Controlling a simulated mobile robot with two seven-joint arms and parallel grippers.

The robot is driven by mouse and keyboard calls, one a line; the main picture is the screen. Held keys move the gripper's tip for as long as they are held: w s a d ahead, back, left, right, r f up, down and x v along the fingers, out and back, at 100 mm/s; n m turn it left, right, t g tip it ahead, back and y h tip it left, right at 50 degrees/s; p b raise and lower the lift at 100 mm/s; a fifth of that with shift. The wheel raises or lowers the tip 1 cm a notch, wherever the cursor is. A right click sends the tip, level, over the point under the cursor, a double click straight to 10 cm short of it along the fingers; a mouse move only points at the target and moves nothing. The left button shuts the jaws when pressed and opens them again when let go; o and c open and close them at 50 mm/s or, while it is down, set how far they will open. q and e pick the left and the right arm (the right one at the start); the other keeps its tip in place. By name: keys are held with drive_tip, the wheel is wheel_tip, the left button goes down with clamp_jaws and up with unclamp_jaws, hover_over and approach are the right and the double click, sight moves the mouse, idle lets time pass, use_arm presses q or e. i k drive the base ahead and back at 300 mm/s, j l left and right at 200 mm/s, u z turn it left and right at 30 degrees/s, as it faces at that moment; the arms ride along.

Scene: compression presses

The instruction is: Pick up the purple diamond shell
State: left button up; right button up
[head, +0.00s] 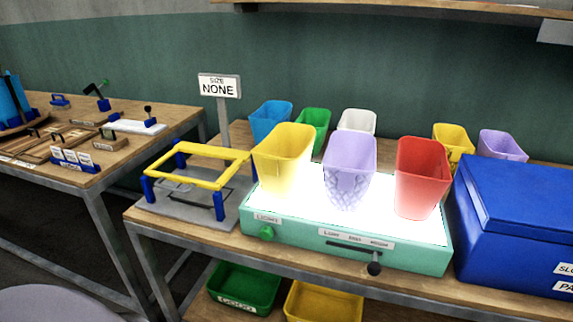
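A purple shell (349,170) with a diamond pattern on its lower part stands upright on the bright lit top of a teal light box (300,238). It is the middle one of three shells there. A yellow shell (283,158) stands to its left and a red shell (421,177) to its right. Another purple shell (502,146) stands at the back right; its lower part is hidden by the blue box and I cannot tell its pattern. Neither of my grippers is in view.
Blue (268,122), green (313,125), white (357,121) and yellow (454,138) shells stand behind the light box. A large blue box (515,220) is at right. A yellow-and-blue frame (199,166) and a "NONE" sign (218,87) are at left. Bins (245,288) sit below.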

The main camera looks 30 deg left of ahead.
sight(349, 162)
drive_tip(key=k+l+z, duration=0.35)
drive_tip(key=z, duration=0.15)
drive_tip(key=k+l+z, duration=0.25)
drive_tip(key=l+z, duration=0.2)
drive_tip(key=l, duration=0.1)
